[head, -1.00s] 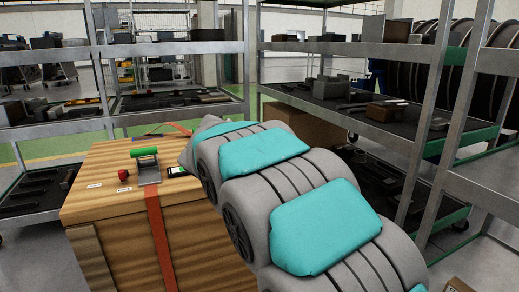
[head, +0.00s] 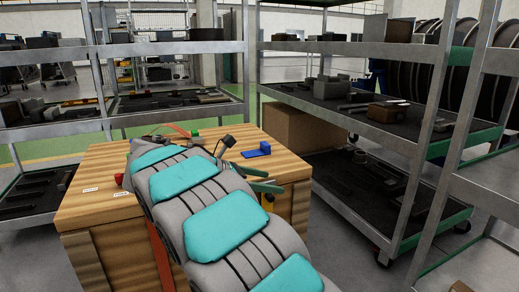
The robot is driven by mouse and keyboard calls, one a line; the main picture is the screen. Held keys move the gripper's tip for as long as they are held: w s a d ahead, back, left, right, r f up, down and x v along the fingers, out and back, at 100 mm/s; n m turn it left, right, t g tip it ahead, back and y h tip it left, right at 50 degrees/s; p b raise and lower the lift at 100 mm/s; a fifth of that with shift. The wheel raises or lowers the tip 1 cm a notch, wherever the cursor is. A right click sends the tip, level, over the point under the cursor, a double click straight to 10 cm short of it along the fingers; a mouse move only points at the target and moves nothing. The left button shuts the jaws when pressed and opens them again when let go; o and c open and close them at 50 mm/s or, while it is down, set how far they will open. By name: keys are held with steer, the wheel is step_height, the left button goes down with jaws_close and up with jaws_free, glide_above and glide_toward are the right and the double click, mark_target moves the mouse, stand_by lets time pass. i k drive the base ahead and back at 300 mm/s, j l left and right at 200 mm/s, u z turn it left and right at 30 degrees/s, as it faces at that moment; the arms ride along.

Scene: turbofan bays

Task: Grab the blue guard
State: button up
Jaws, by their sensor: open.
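The blue guard (head: 257,150) is a small bright blue piece lying on the top of the wooden crate, towards its back right. My arm reaches across the crate from the lower right of the picture. My gripper (head: 265,180) shows at the arm's far end, its two greenish fingers apart and pointing right. It appears empty. In the picture it is just below the guard, with a gap between them. The arm hides the crate's middle.
The wooden crate (head: 95,210) has a red knob (head: 119,179) on its left side and a strap across it. Metal shelving with parts stands behind and at right (head: 430,150). A cardboard box (head: 300,140) sits behind the crate. The crate top's right side is mostly clear.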

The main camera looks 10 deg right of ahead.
mark_target(265, 149)
steer(key=i+j, duration=0.15)
steer(key=i, duration=0.75)
